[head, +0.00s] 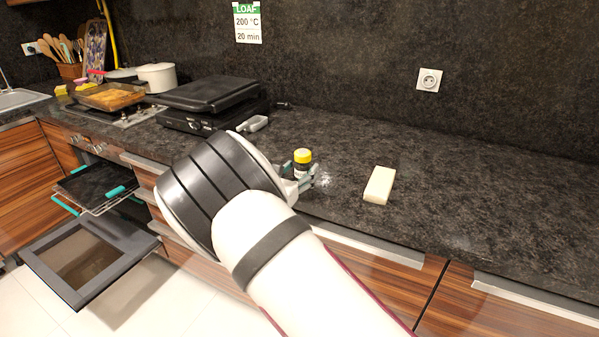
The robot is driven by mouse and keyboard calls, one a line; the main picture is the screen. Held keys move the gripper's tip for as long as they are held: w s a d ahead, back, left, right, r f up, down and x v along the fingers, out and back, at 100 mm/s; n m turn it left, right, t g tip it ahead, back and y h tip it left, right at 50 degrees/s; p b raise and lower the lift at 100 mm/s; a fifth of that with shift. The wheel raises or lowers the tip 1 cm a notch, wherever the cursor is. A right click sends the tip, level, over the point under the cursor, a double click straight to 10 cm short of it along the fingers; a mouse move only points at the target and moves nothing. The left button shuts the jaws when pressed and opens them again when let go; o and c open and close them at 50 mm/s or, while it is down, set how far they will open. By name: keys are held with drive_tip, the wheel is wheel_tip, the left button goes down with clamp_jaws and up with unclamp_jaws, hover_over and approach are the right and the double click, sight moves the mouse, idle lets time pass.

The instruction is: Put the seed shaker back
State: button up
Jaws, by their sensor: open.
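The seed shaker (302,157), a small dark jar with a yellow cap, stands upright on the dark counter (480,215), near its front edge. My gripper (301,172) is at the shaker, with its fingers open and one on each side of the jar in the picture. The lower part of the jar is partly hidden by the gripper, and I cannot tell whether the fingers touch it. My arm covers much of the counter's front edge.
A cream block (379,185) lies to the right, with free counter beyond it. A black grill (212,100) stands behind my arm. A white pot (157,77) and a baking dish (109,97) are at the hob. The oven door (88,262) hangs open.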

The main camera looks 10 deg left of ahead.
drive_tip(key=v, duration=1.2)
drive_tip(key=s+d+r+m+g+h, duration=0.1)
drive_tip(key=d+r+m+g+h, duration=0.2)
drive_tip(key=d, duration=0.5)
drive_tip(key=d+r+m+g+h, duration=0.1)
drive_tip(key=d+r+m+g, duration=0.25)
drive_tip(key=d+m, duration=0.35)
drive_tip(key=s+d+r+m+g, duration=0.3)
drive_tip(key=s+d+m, duration=0.15)
drive_tip(key=d, duration=0.35)
drive_tip(key=s+d+r+m+g, duration=0.35)
drive_tip(key=s+d, duration=0.25)
drive_tip(key=d, duration=0.2)
drive_tip(key=s+d+r+m+g+y, duration=0.1)
drive_tip(key=s+d+m+y, duration=0.15)
drive_tip(key=s, duration=0.35)
drive_tip(key=s+d+r+m+g+y, duration=0.1)
drive_tip(key=s+d+m+g+y, duration=0.1)
drive_tip(key=s+m, duration=0.3)
drive_tip(key=s+a+m+t+y, duration=0.2)
drive_tip(key=s+m+y, duration=0.3)
drive_tip(key=s, duration=1)
drive_tip(key=shift+a+r+m+y, duration=0.35)
drive_tip(key=shift+a+r+m, duration=0.1)
drive_tip(key=shift+a+m, duration=0.3)
